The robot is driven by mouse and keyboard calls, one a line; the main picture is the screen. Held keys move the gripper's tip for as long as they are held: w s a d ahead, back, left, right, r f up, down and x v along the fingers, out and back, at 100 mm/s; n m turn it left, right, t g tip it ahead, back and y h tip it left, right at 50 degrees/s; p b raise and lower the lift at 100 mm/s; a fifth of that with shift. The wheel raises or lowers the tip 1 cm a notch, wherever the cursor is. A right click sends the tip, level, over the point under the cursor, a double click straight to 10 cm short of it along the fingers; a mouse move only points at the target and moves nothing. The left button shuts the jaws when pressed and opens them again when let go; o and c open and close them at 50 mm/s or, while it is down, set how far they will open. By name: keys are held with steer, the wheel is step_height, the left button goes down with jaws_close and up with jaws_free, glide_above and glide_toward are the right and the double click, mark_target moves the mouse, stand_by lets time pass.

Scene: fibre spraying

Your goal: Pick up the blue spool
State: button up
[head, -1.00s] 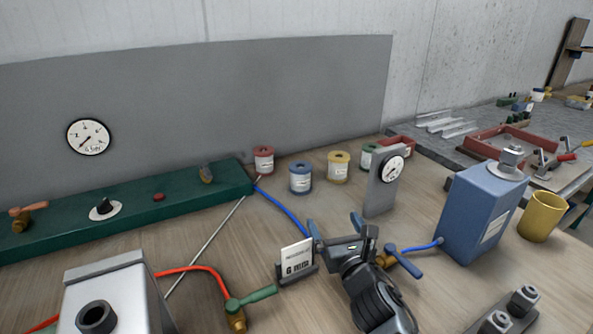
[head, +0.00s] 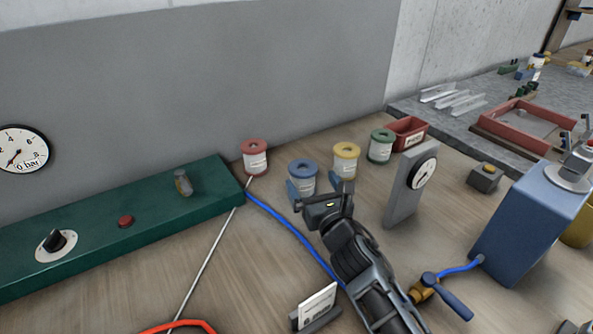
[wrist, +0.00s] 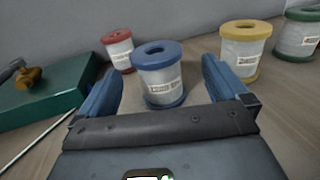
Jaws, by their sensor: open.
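The blue spool (head: 303,176) stands upright on the wooden bench, with blue flanges and a white labelled middle. In the wrist view the blue spool (wrist: 158,74) is centred just ahead of my gripper. My gripper (head: 320,188) is open, with blue fingers on either side of the view. In the wrist view the fingertips (wrist: 160,80) reach to about the left and right of the spool, with gaps on both sides. I cannot tell how far the spool stands between them. One finger hides part of the spool in the head view.
A red spool (head: 254,156) stands left, a yellow spool (head: 346,160) and a green spool (head: 381,146) right. A green block (head: 120,225) lies left. A blue hose (head: 290,232) runs near my arm. A gauge stand (head: 408,190) stands right of my gripper.

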mark_target(301, 166)
steer(key=shift+a+b+x, duration=0.2)
steer(key=shift+b+x, duration=0.85)
steer(key=shift+x, duration=1.1)
steer(key=shift+b+x, duration=0.6)
steer(key=shift+x, duration=1.2)
steer(key=shift+c, duration=0.3)
steer(key=c, duration=1)
steer(key=shift+c, duration=0.7)
steer(key=shift+r, duration=0.1)
